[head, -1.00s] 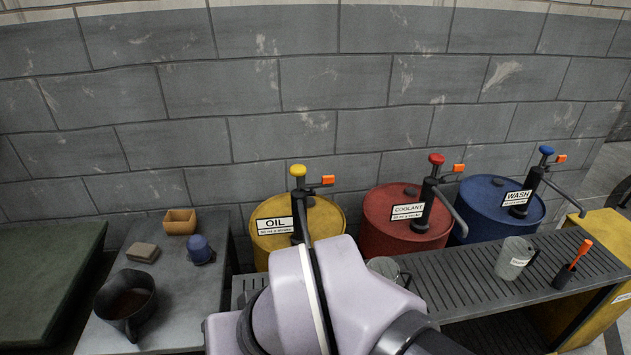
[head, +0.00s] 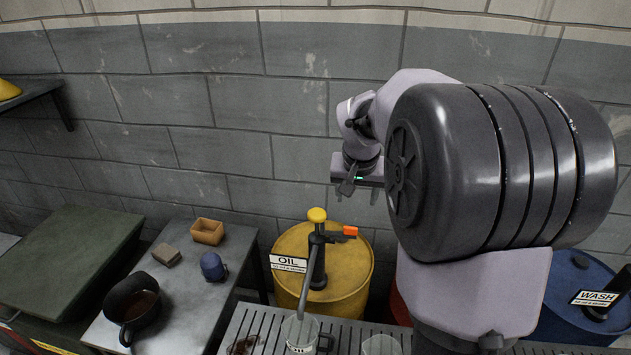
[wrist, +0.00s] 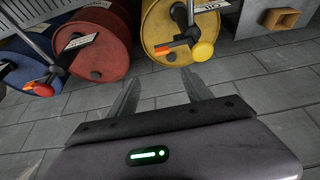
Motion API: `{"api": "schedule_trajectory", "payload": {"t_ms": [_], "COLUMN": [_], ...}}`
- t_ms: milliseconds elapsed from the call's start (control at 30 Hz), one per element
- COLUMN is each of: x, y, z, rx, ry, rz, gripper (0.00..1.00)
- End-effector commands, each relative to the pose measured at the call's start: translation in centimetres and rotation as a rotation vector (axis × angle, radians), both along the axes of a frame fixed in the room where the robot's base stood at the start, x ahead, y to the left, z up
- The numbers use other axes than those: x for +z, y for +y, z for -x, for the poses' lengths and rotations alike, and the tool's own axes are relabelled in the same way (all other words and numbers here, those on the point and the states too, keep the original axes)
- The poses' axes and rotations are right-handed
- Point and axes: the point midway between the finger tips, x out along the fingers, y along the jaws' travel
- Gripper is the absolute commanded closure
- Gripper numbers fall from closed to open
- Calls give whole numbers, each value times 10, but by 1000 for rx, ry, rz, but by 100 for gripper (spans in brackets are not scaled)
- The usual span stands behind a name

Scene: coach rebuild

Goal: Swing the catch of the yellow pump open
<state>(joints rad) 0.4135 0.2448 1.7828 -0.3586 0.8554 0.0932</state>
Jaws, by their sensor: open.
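The yellow pump, with a round yellow knob (head: 317,214), a dark body and a long grey spout, stands on the yellow OIL drum (head: 348,272). Its orange-tipped catch (head: 350,231) sticks out to the right below the knob. In the wrist view the knob (wrist: 203,51) and the catch (wrist: 163,52) lie just beyond the fingers. My gripper (head: 358,196) hangs above and slightly right of the catch, apart from it. Its two fingers (wrist: 160,90) are spread and empty. My arm hides most of the red drum in the head view.
A clear mug (head: 300,334) stands under the spout on the slatted bench, beside a brown patch (head: 243,345). The red drum (wrist: 95,42) and the blue WASH drum (head: 572,275) stand nearby. A grey table (head: 190,308) at left holds a dark pot. The wall is close behind.

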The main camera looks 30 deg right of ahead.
Motion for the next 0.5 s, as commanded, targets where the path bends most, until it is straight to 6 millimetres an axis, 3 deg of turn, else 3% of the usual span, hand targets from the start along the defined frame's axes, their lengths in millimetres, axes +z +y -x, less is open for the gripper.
{"api": "schedule_trajectory", "payload": {"t_ms": [500], "x": [-113], "y": [-25], "z": [-35], "rx": [2], "ry": [2], "rz": [-2], "gripper": [42]}}
